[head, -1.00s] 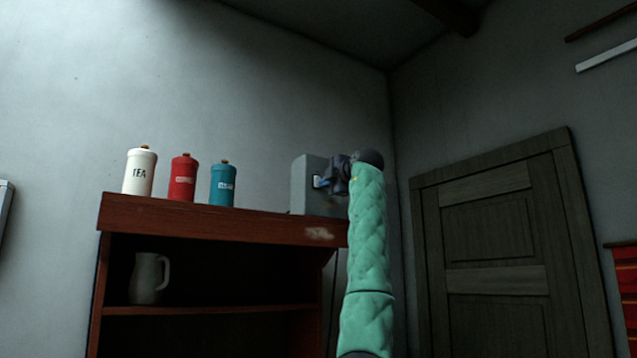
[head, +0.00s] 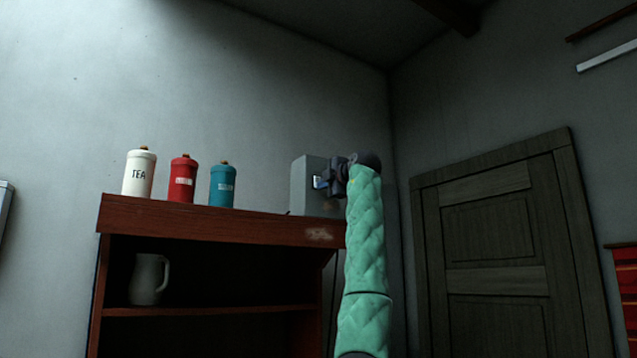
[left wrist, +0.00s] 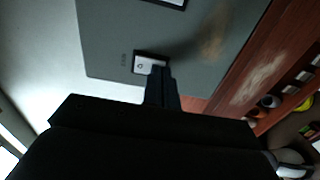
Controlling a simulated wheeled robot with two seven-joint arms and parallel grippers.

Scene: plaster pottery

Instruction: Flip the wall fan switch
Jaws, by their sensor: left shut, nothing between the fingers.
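A grey box (head: 302,185) stands at the right end of the cabinet top, against the wall. In the left wrist view its grey face (left wrist: 110,35) carries a small white switch (left wrist: 142,65) in a dark frame, with small lettering beside it. My left gripper (left wrist: 160,75) is shut with nothing in it. Its fingertips are at the lower edge of the switch and cover part of it; I cannot tell whether they touch. In the head view the left gripper (head: 330,180) is close to the box's front, beside a small bluish panel (head: 319,182). My right gripper is out of view.
The wooden cabinet (head: 215,222) holds white, red and teal canisters (head: 139,173) on top, well left of the box. A grey jug (head: 146,280) stands on its shelf. A dark door (head: 490,240) is at the right.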

